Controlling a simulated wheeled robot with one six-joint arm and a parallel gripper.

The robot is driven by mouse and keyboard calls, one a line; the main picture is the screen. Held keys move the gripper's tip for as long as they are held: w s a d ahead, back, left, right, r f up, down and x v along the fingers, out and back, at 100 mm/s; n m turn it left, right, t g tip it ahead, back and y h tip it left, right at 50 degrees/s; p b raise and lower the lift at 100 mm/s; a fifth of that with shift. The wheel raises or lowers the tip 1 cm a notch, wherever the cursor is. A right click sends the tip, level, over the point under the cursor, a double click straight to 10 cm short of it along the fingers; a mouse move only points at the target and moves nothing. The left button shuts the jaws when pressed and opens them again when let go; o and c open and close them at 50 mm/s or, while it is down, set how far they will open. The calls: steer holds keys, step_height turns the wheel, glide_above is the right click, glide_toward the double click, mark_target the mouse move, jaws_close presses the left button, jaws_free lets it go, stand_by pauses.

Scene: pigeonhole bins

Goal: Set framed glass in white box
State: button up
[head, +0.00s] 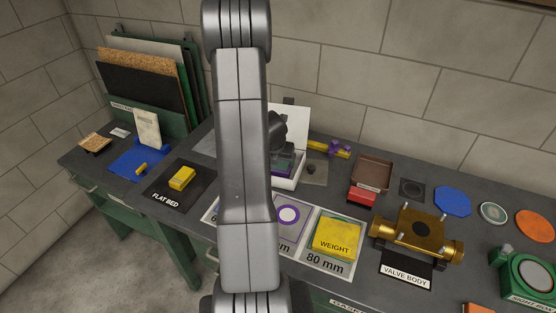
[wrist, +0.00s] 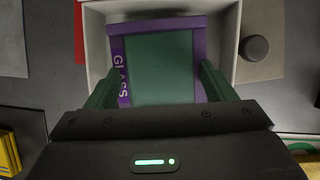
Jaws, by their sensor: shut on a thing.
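The framed glass, a dark green pane in a purple frame marked GLASS (wrist: 158,68), is between the green fingers of my gripper (wrist: 158,85) in the wrist view. My gripper is shut on it by its two sides. The white box (wrist: 232,40) lies around and below the frame, its rim showing on the left, top and right. In the head view the white box (head: 289,184) stands open with its lid raised at the back. My arm hides its left part. The frame's exact height against the rim cannot be told.
A dark round knob (wrist: 254,48) on a grey plate is right of the box. A red block (head: 362,195), a brown tray (head: 373,174) and a yellow weight (head: 337,236) stand to the right. A yellow block (head: 182,178) lies on the flat bed at left.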

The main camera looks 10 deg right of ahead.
steer(key=shift+f+b, duration=0.95)
steer(key=shift+f, duration=0.2)
steer(key=o, duration=1.2)
steer(key=shift+c, duration=0.2)
steer(key=shift+r, duration=0.15)
steer(key=p+v, duration=0.4)
steer(key=v, duration=0.9)
steer(key=shift+s+r, duration=0.2)
steer(key=shift+r, duration=0.05)
steer(key=shift+a, duration=0.1)
